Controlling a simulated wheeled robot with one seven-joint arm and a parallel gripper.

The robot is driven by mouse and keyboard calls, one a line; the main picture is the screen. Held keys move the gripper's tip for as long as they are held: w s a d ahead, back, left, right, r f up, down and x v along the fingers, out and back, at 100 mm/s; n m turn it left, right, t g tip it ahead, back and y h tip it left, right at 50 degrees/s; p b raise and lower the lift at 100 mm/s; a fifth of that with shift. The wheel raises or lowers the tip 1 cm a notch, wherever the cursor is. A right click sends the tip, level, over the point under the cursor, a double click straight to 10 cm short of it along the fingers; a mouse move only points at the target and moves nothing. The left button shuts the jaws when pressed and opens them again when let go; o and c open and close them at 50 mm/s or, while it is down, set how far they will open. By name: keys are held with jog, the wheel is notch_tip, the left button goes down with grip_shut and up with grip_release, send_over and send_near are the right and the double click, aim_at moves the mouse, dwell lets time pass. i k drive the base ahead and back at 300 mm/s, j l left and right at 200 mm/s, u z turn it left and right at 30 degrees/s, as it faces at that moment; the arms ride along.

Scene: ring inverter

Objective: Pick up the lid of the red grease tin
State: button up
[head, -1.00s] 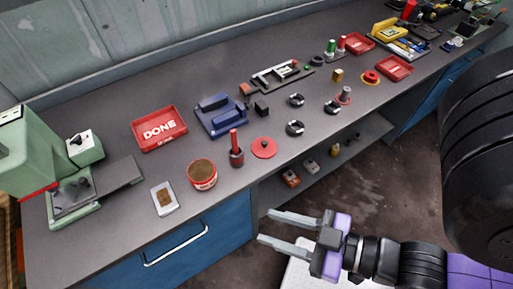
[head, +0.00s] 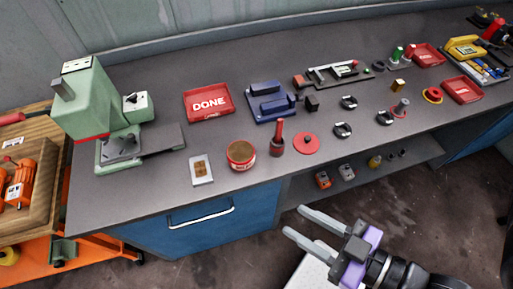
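The red grease tin (head: 241,163) stands uncovered near the front edge of the grey bench, with brown grease showing inside. A flat red disc with a dark knob, the lid (head: 306,143), lies on the bench to the right of the tin. A dark holder with a red-handled tool (head: 277,139) stands between them. My gripper (head: 294,221) is open and empty, in front of the bench and apart from the lid and tin. Its two fingers point left.
A white card with a brown patch (head: 202,169) lies left of the tin. Behind are a red DONE tray (head: 208,102) and a blue fixture (head: 271,102). A green press (head: 108,122) stands at left. Black rings (head: 342,130) lie right of the lid.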

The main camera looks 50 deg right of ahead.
aim_at(306, 143)
jog(key=k+l+z, duration=0.25)
jog(key=l, duration=0.15)
jog(key=l+z, duration=0.25)
jog(key=l, duration=0.15)
jog(key=k+l+z, duration=0.1)
jog(key=l+z, duration=0.15)
jog(key=l, duration=0.2)
jog(key=l+z, duration=0.25)
jog(key=l, duration=0.2)
jog(key=k, duration=0.05)
